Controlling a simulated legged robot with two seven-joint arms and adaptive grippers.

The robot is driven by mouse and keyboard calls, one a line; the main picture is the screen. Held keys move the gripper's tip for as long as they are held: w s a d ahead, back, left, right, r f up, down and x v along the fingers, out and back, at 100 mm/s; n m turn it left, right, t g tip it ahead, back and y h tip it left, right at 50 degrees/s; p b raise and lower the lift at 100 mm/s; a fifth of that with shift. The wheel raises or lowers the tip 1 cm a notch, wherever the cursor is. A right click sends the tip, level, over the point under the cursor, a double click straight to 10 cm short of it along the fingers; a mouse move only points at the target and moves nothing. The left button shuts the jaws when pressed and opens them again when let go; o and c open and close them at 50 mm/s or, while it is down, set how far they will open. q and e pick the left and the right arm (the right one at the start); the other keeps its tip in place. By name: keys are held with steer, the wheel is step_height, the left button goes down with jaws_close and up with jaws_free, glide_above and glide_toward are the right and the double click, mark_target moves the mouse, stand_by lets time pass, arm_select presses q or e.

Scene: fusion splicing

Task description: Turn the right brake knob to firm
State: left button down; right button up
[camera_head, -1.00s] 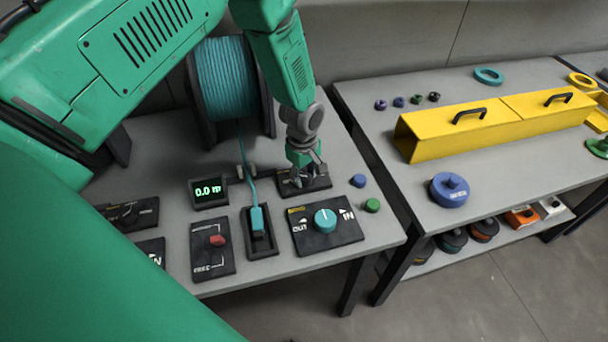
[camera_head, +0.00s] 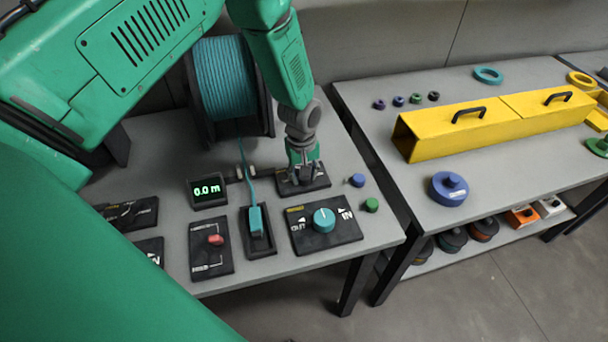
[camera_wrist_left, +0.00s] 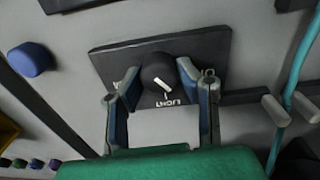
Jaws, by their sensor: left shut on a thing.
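The right brake knob (camera_wrist_left: 157,69) is a dark round knob with a white pointer mark, on a black panel (camera_wrist_left: 112,64) in the left wrist view. The white word LIGHT is printed beside it, and the mark slants toward that side. The firm label is not visible. My left gripper (camera_wrist_left: 160,76) has its two fingers on opposite sides of the knob and is shut on it. In the head view the left gripper (camera_head: 303,172) is over the black panel (camera_head: 319,183) behind the IN/OUT panel and hides the knob. My right gripper is not in view.
In front is a panel with a teal IN/OUT knob (camera_head: 324,220). To the left are a teal block on its cable (camera_head: 256,220), a red switch (camera_head: 216,239) and a display (camera_head: 208,190). A cable spool (camera_head: 225,80) stands behind. Blue (camera_head: 357,180) and green (camera_head: 371,205) pegs are at right.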

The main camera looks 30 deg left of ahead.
arm_select(q)
steer(key=m, duration=0.5)
steer(key=shift+w+m, duration=0.1)
steer(key=shift+m, duration=0.3)
steer(key=m, duration=0.9)
steer(key=shift+d+g+b, duration=0.1)
steer(key=shift+g+b, duration=0.2)
steer(key=m, duration=0.4)
steer(key=c, duration=1.2)
jaws_free()
